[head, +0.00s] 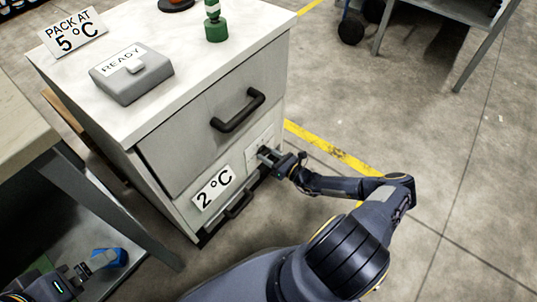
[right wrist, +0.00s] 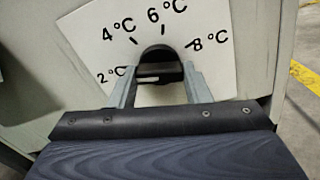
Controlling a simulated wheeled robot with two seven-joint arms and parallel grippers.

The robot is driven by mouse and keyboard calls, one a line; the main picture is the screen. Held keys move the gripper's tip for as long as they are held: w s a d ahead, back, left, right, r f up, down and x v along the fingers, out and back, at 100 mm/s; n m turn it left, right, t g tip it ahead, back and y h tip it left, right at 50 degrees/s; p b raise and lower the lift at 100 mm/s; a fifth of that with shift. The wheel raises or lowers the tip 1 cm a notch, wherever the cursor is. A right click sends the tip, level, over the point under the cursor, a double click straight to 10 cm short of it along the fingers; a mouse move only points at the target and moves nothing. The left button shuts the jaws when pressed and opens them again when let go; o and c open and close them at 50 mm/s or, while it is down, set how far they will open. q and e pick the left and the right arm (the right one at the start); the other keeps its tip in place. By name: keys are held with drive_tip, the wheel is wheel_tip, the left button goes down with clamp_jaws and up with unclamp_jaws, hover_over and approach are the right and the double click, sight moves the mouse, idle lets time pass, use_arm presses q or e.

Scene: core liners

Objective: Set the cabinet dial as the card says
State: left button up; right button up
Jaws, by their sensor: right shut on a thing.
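A white card (head: 73,33) reading "PACK AT 5°C" stands on the cabinet (head: 72,72) top at the back left. The black dial (right wrist: 158,56) is on a white plate (right wrist: 90,32) marked 2, 4, 6 and 8 °C on the cabinet front. My right gripper (head: 268,156) is shut on the dial, with a finger on each side in the right wrist view (right wrist: 157,88). I cannot make out the dial's pointer. A sign (head: 213,188) on the front reads "2 °C". My left gripper (head: 84,269) is small and dark at the lower left, its jaws unclear.
A grey box (head: 133,83) labelled "READY" and a green object (head: 216,30) stand on the cabinet. Black handles (head: 238,110) stick out of its front. A table (head: 22,120) is close on the left, with a blue item (head: 112,257) below.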

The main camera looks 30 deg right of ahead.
idle(0.4)
drive_tip(key=o, duration=1)
drive_tip(key=shift+s, duration=0.1)
drive_tip(key=p+v, duration=0.2)
drive_tip(key=v, duration=0.5)
drive_tip(key=shift+s+d, duration=0.15)
drive_tip(key=shift+s, duration=0.1)
